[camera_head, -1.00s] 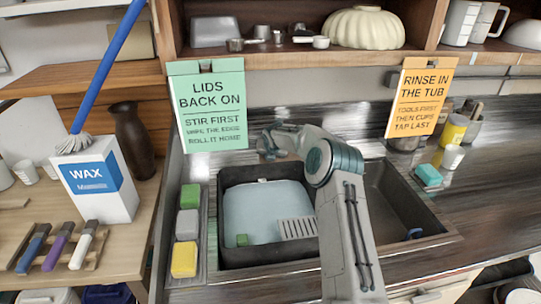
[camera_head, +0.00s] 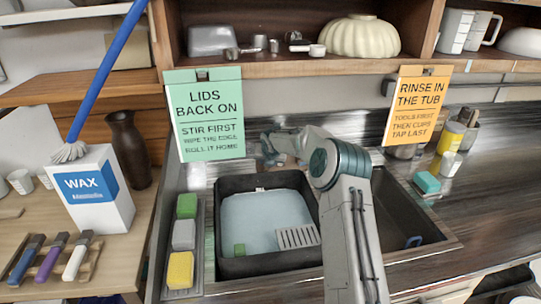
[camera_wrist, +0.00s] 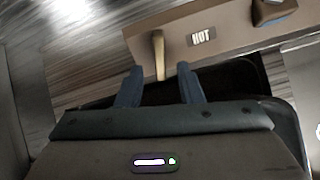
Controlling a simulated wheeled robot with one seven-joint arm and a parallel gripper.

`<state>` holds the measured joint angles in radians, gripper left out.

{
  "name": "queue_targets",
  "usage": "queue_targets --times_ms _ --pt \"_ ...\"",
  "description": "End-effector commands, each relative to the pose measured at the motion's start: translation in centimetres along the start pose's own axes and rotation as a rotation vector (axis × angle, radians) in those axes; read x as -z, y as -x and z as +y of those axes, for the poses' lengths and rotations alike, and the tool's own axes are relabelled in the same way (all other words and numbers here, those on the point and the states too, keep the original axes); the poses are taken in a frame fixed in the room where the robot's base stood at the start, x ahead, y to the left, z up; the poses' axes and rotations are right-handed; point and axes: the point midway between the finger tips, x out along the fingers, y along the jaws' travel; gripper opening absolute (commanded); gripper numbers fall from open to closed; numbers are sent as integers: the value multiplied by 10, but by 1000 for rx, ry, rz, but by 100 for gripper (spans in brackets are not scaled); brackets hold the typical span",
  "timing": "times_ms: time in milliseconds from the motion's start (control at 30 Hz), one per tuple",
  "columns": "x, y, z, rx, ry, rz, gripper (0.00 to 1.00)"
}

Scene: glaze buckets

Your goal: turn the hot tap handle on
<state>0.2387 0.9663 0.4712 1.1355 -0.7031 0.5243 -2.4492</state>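In the wrist view, a brass-coloured lever handle (camera_wrist: 158,54) hangs from a tan tap body (camera_wrist: 222,20) beside a small plate marked HOT (camera_wrist: 202,37). My gripper (camera_wrist: 160,70) is open, with its two dark fingers apart. The handle's lower end lies between the fingertips in the picture, with a gap on each side; I cannot tell the depth. In the head view, my gripper (camera_head: 269,150) is at the back of the sink, partly hidden by my arm. The tap is not clearly visible there.
A dark tub (camera_head: 232,266) with pale water sits in the sink below my arm. A green sign (camera_head: 205,112) and an orange sign (camera_head: 417,105) stand behind. Sponges (camera_head: 183,235) line the left edge. A shelf (camera_head: 290,62) overhangs the back.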

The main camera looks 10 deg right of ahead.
Motion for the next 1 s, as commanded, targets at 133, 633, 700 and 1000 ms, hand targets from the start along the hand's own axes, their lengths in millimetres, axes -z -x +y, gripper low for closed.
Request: queue_targets --times_ms 133,633,700,1000 --pt "0 26 -1 1 0 -4 34" --pt "0 98 0 0 0 -1 34" --pt "0 102 0 0 0 -1 34" --pt "0 103 0 0 0 0 34"
